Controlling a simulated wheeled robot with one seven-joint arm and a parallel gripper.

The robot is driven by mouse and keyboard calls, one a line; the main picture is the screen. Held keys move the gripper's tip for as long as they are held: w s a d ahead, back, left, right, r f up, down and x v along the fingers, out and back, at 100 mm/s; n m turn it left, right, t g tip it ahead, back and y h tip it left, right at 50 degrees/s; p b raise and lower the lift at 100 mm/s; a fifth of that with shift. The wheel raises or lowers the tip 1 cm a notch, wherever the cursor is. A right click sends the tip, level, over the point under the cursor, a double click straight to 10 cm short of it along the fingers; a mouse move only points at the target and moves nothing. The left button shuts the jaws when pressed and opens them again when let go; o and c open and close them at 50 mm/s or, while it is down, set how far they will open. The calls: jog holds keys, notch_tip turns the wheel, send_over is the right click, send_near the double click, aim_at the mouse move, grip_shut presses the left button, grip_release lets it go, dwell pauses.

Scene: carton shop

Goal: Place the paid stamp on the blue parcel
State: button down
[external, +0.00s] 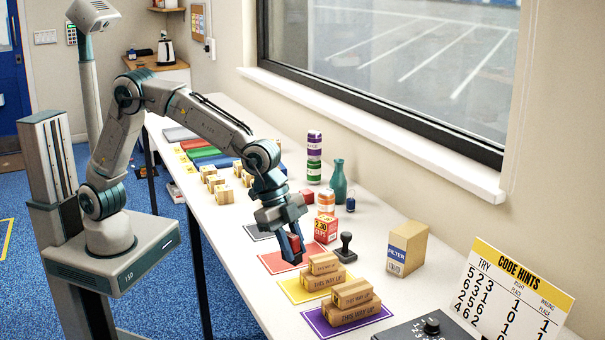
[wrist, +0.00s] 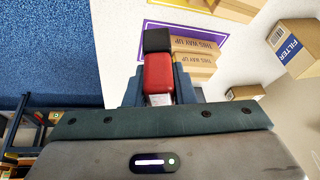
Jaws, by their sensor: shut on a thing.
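My gripper (external: 294,254) points down over the red mat and is shut on a small red block (external: 294,243). In the wrist view the red block (wrist: 157,75) has a black end and a pale label, and sits between the fingers. A black stamp with a knob handle (external: 345,247) stands upright on the table, right of my gripper. I cannot read whether it says paid. Flat blue items (external: 212,157) lie farther back on the table; I cannot tell whether one is the blue parcel.
Small cartons sit on a yellow mat (external: 289,291) and a purple mat (external: 313,318) nearby. A filter box (external: 407,248), a green bottle (external: 338,181) and a code hints board (external: 512,295) stand to the right. Several small cartons (external: 222,191) lie farther back.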

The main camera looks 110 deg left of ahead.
jog(key=s+a+r+n+y+p, duration=0.1)
jog(key=s+a+n, duration=0.15)
jog(key=a, duration=1.05)
jog(key=s+a+r+n+y+p, duration=0.1)
jog(key=a+n, duration=0.2)
jog(key=a, duration=1)
jog(key=s+a+n+y+p, duration=0.1)
jog(key=s+a+n, duration=0.15)
jog(key=a, duration=1.05)
jog(key=s+a+r+n+g+y+p, duration=0.15)
jog(key=s+a+n, duration=0.45)
jog(key=s+a, duration=1.65)
jog(key=s+a+f+p, duration=0.1)
jog(key=a+f, duration=0.1)
jog(key=a, duration=0.1)
jog(key=s+a+f+p, duration=0.1)
jog(key=s+a+f, duration=0.1)
jog(key=a, duration=0.2)
jog(key=s+a+f+p, duration=0.1)
jog(key=a+f, duration=0.1)
jog(key=a, duration=0.2)
jog(key=shift+s+f, duration=0.1)
jog(key=shift+s, duration=0.05)
jog(key=shift+s+a+f, duration=0.2)
jog(key=shift+a+f, duration=0.05)
jog(key=shift+f, duration=0.05)
notch_tip(320, 180, down, 3)
jog(key=shift+f+p, duration=0.1)
jog(key=shift+p, duration=0.85)
jog(key=shift+f, duration=0.35)
